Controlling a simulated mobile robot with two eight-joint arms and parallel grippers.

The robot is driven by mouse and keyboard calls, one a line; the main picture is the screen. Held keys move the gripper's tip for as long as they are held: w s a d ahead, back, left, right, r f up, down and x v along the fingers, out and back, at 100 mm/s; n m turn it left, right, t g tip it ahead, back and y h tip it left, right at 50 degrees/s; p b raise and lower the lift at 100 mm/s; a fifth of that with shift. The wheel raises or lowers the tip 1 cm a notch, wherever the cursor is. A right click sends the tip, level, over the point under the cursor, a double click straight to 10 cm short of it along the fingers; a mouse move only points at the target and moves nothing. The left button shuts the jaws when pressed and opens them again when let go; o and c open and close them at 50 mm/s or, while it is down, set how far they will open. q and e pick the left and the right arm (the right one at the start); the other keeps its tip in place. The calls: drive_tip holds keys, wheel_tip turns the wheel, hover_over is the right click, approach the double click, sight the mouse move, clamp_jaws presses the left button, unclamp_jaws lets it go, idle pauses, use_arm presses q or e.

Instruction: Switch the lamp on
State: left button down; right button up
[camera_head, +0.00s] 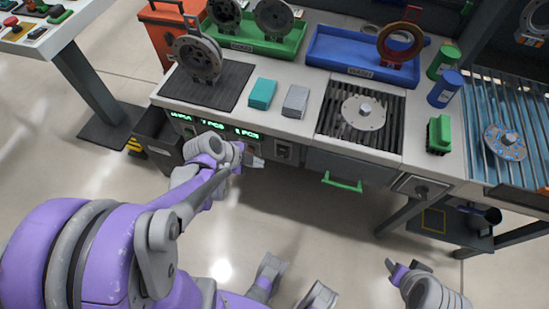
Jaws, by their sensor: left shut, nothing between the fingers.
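No lamp can be made out in the head view. A small switch box (284,151) sits on the front panel of the workbench, right of the green lit displays (213,125). My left gripper (257,162) is shut and empty in front of the panel, just left of the switch box. Whether it touches the panel is unclear. My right gripper (408,266) is low at the bottom right, away from the bench, and its opening is unclear.
On the workbench (285,127) are a dark mat (225,92), teal (262,94) and grey (295,102) blocks, a green tray (285,48) and a blue tray (330,55). A green handle (342,183) juts from the front. The floor before the bench is open.

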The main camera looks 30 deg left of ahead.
sight(283, 152)
use_arm(q)
drive_tip(key=w+d+f+b, duration=0.1)
drive_tip(key=w+f+b, duration=0.2)
drive_tip(key=w+f, duration=0.5)
drive_tip(key=shift+w+d+f+b, duration=0.25)
drive_tip(key=shift+w+f+b, duration=0.05)
drive_tip(key=shift+w+f, duration=0.15)
drive_tip(key=shift+w+f+t+b, duration=0.1)
drive_tip(key=shift+w+t+b, duration=0.1)
drive_tip(key=shift+t+b, duration=0.15)
